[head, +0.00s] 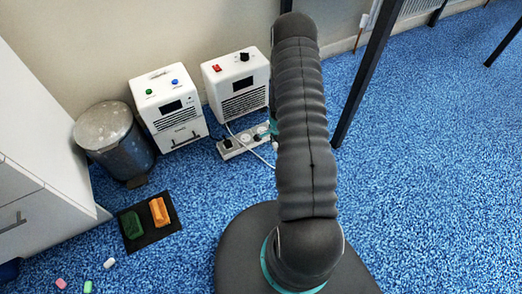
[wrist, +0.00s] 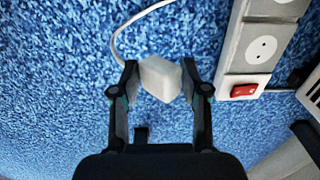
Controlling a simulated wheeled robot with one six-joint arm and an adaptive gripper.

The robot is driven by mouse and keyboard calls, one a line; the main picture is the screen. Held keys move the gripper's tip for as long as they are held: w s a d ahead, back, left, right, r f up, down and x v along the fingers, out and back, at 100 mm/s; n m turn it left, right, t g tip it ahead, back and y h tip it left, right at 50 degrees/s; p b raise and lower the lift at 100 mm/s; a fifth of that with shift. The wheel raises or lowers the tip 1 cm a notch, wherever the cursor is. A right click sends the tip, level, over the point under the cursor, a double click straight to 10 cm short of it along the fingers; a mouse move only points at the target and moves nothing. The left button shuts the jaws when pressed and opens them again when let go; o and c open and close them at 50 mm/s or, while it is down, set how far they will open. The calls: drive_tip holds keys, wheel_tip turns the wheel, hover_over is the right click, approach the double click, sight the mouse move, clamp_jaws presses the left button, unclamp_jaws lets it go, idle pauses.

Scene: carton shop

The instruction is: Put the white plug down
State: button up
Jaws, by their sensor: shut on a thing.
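The white plug (wrist: 160,78) is between the two fingertips of my gripper (wrist: 158,82) in the wrist view, with the blue carpet behind it. My gripper is shut on it. A white cord (wrist: 122,30) runs from the plug and curves up out of the picture. I cannot tell how high the plug is above the carpet. In the head view my arm hides the gripper and the plug.
A white power strip (wrist: 254,50) with a red switch (wrist: 243,90) lies right of the plug; it also shows in the head view (head: 241,145). Two white boxed devices (head: 168,108) (head: 236,85), a bin (head: 115,143) and a black mat (head: 131,243) stand or lie to the left. Carpet (head: 440,190) is clear at right.

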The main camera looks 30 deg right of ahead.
hover_over(261, 154)
wheel_tip(261, 154, down, 4)
drive_tip(key=shift+f, duration=2.2)
drive_tip(key=shift+f+b, duration=0.35)
drive_tip(key=shift+b, duration=0.1)
drive_tip(key=shift+f+b, duration=0.3)
drive_tip(key=shift+b, duration=0.1)
drive_tip(key=o, duration=1.3)
drive_tip(key=shift+c, duration=0.2)
drive_tip(key=shift+r, duration=0.1)
